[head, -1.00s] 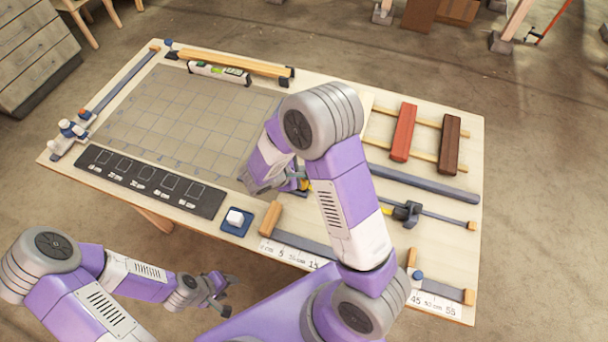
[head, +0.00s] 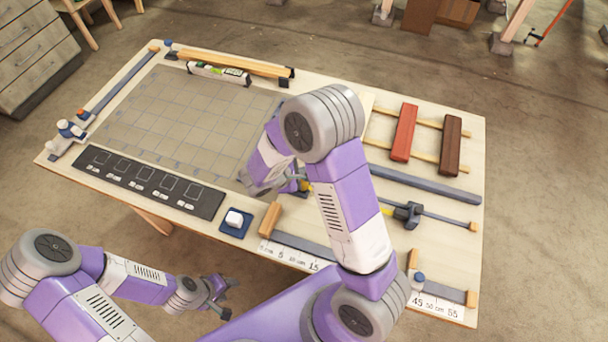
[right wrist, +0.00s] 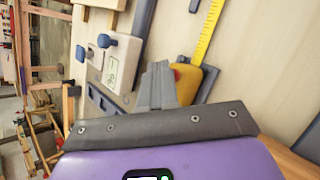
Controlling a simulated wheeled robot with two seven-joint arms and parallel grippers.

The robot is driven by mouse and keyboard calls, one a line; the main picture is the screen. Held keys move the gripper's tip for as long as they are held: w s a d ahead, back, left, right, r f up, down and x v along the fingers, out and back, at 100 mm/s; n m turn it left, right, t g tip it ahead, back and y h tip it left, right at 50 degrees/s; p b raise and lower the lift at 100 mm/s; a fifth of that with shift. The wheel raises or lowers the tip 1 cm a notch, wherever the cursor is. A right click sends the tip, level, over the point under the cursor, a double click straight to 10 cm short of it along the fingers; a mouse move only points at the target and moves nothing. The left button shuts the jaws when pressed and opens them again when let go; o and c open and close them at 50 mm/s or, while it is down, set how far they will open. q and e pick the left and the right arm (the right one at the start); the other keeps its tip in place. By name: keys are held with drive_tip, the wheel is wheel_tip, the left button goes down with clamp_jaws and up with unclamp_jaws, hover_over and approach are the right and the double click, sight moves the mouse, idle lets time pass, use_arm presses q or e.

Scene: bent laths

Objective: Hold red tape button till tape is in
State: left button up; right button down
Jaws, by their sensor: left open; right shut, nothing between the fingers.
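The tape measure shows in the right wrist view as a yellow case (right wrist: 187,84), with its yellow tape (right wrist: 209,32) drawn out towards the top edge. The red button (right wrist: 178,75) is a small dot on the case. My right gripper (right wrist: 158,68) is shut and empty, its fingertips close beside the button; I cannot tell whether they touch. In the head view my right arm hides most of the tape measure, leaving a small yellow bit (head: 306,188). My left gripper (head: 226,294) is open and empty, off the table's front edge.
A dark panel (head: 147,180) and a gridded mat (head: 185,115) lie left of my right arm. Red (head: 404,132) and brown (head: 450,144) blocks rest on wooden strips at right. A clamp (head: 407,212) lies nearby.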

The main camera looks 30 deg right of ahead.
drive_tip(key=shift+f+b, duration=0.3)
drive_tip(key=shift+r, duration=0.1)
idle(0.5)
drive_tip(key=shift+r+p, duration=0.5)
drive_tip(key=shift+r, duration=0.35)
drive_tip(key=shift+r, duration=0.1)
wheel_tip(320, 180, up, 5)
drive_tip(key=p, duration=0.3)
idle(0.9)
